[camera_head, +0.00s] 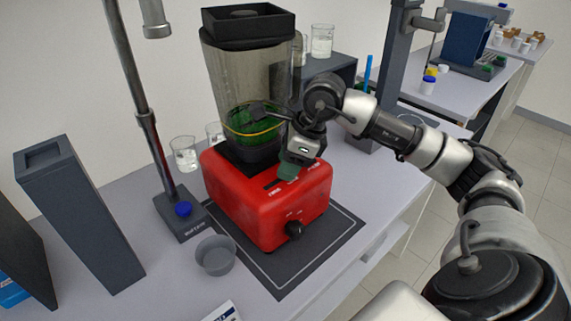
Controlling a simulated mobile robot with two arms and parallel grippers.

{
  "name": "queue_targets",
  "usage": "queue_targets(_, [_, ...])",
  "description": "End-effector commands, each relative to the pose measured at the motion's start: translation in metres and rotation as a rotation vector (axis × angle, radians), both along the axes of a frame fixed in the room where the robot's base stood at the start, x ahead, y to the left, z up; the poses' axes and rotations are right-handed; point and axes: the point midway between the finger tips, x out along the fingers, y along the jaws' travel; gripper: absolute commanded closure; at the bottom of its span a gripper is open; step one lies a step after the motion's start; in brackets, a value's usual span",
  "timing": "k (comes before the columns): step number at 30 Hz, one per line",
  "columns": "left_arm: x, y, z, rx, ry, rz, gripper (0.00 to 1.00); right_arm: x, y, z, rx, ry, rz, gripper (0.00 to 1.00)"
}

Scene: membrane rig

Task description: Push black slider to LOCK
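The red blender base (245,205) stands on a dark mat, with a clear jar (225,75) on top holding green contents. A dark slot with small white lettering runs along the base's upper front edge; the lettering is too small to read surely. My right gripper (289,171) points down over this edge, its greenish tip at or just above the slot. The black slider is hidden or cannot be told apart from the slot there. I cannot tell whether the tip touches it, or whether the fingers are open. My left gripper is not in view.
A black knob (293,229) is on the base's front. A metal stand (183,215) and glass beaker (184,153) are left of the blender. A grey cup (215,255) sits in front, and a tall grey box (78,215) farther left.

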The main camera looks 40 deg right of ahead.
Motion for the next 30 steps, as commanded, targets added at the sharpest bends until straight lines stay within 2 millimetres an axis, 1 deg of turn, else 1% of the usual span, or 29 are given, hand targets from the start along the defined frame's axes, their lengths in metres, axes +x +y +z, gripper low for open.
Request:
queue_targets(9, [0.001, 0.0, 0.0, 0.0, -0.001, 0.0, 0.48, -0.001, 0.001, 0.0, 0.002, 0.001, 0.003, 0.5])
queue_targets(13, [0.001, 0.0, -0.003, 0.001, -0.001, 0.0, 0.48, -0.003, -0.002, 0.008, 0.002, 0.0, 0.002, 0.5])
queue_targets(17, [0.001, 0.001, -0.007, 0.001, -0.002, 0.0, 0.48, -0.008, -0.009, 0.029, 0.0, -0.003, 0.0, 0.5])
queue_targets(21, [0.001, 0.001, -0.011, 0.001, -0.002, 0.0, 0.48, -0.015, -0.018, 0.057, 0.001, -0.003, -0.001, 0.5])
queue_targets(24, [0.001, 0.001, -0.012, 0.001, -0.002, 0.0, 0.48, -0.02, -0.024, 0.074, 0.002, -0.004, -0.001, 0.5])
queue_targets(27, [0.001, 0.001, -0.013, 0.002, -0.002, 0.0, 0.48, -0.024, -0.028, 0.088, 0.002, -0.002, 0.0, 0.5])
queue_targets(30, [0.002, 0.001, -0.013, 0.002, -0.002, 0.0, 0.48, -0.026, -0.03, 0.095, 0.002, -0.001, 0.0, 0.5])
